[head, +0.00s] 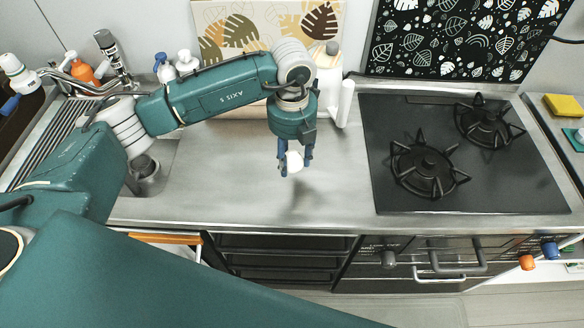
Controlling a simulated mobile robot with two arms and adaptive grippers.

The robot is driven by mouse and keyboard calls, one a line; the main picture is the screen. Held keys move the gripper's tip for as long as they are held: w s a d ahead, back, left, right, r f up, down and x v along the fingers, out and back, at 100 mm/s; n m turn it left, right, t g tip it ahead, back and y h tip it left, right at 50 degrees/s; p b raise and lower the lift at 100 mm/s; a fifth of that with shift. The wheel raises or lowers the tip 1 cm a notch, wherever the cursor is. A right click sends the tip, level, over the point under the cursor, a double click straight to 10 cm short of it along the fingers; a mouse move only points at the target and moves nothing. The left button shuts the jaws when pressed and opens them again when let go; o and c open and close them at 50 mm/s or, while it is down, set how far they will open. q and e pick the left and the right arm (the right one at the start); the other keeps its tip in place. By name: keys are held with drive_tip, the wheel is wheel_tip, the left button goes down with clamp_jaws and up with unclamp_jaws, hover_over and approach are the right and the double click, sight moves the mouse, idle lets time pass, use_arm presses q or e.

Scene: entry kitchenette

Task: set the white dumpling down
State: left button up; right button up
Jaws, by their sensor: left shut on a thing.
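The white dumpling (294,162) is a small pale lump in the head view, between the blue fingers of my left gripper (295,168). The gripper points down and is shut on it. A dark shadow lies on the steel counter (235,195) below and to the right of the gripper, and the dumpling appears to be held above the surface. My right gripper is not in view.
The black gas hob (395,195) with two burners is to the right. Bottles (187,63) stand at the back left by the sink, and a white bottle (328,75) stands behind the gripper. The counter around the gripper is clear.

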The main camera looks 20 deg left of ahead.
sight(292, 154)
use_arm(q)
wheel_tip(292, 154, up, 14)
drive_tip(key=b, duration=0.3)
drive_tip(key=s+a+f+n, duration=0.2)
drive_tip(key=s+n, duration=0.5)
drive_tip(key=n, duration=0.9)
drive_tip(key=s+a+f+n, duration=0.2)
drive_tip(key=s+f+n, duration=0.2)
drive_tip(key=n, duration=1.2)
drive_tip(key=s, duration=0.3)
drive_tip(key=shift+n, duration=0.4)
drive_tip(key=shift+f, duration=0.1)
